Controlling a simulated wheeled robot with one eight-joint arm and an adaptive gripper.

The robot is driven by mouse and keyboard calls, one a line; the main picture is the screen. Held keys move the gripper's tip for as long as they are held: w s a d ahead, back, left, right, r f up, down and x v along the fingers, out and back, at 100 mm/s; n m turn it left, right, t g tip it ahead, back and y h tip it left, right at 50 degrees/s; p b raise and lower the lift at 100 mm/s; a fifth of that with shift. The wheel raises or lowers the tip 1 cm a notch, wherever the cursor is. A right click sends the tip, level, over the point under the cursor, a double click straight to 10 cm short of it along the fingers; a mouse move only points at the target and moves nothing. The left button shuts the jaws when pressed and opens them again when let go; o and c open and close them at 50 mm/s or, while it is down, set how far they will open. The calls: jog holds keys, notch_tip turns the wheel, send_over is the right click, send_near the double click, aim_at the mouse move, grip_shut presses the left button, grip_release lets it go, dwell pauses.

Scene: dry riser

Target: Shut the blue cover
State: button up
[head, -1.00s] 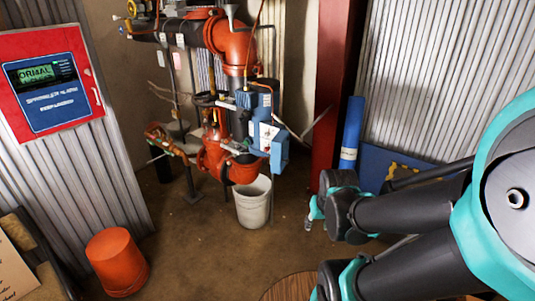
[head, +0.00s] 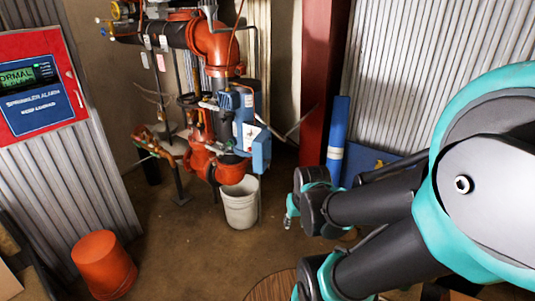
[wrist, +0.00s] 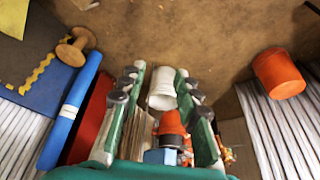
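A blue box (head: 243,103) is mounted on the orange and black riser pipework in the head view. A blue panel (head: 261,152), which looks like the blue cover, stands out at its lower right; its exact angle is hard to tell. In the wrist view a small blue block (wrist: 160,157) shows low between the fingers, partly hidden; I cannot tell if it is the same box. My gripper (wrist: 160,78) is open with nothing between its fingertips. In the head view my arm is at the right, apart from the riser, and its fingers are hard to make out.
A white bucket (head: 240,203) stands on the floor under the riser. An orange bucket (head: 104,264) is at lower left, below a red alarm panel (head: 40,87). A red column (head: 324,75) and a blue roll (head: 337,140) stand right of the riser. The middle floor is clear.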

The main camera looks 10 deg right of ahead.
jog(key=w+r+m, duration=0.2)
jog(key=w+m, duration=0.1)
jog(key=w+r+m, duration=0.1)
jog(key=w, duration=0.1)
jog(key=shift+w+r+m+y, duration=0.1)
jog(key=shift+r+m+y, duration=0.2)
jog(key=shift+r, duration=0.1)
grip_shut()
jog(key=m+g+y, duration=0.2)
jog(key=m+y, duration=0.1)
jog(key=m, duration=1.6)
send_near(265, 152)
jog(key=s+d, duration=0.5)
jog(key=w+a+f, duration=0.3)
jog(key=a+f, duration=0.4)
jog(key=f, duration=0.1)
jog(key=shift+w, duration=0.4)
